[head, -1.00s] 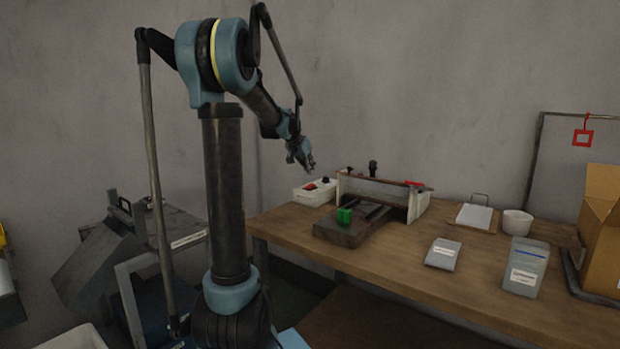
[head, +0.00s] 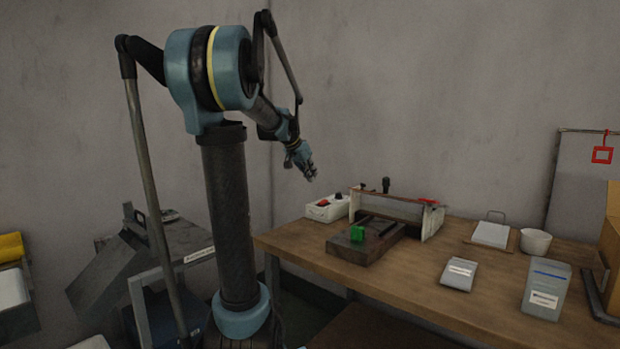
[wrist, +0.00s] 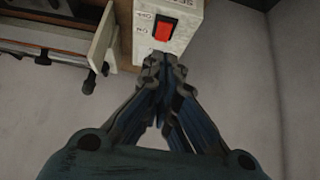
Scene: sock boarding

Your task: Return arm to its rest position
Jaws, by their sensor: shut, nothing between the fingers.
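My arm (head: 222,200) stands at the left of the workbench in the head view, bent over at the top and reaching right. My gripper (head: 311,174) hangs in the air near the bench's back left corner. In the wrist view my gripper (wrist: 160,62) is shut with its fingertips together and nothing between them. The control box (head: 327,208) with a red switch lies beyond the fingertips; it also shows in the wrist view (wrist: 178,38), apparently apart from the gripper.
The wooden workbench (head: 425,278) carries a press fixture (head: 395,215) with a green block (head: 357,233), a white pad (head: 490,234), a white cup (head: 535,241) and two grey containers. A cardboard box (head: 611,250) stands at the right. A grey machine (head: 170,255) stands left of my arm.

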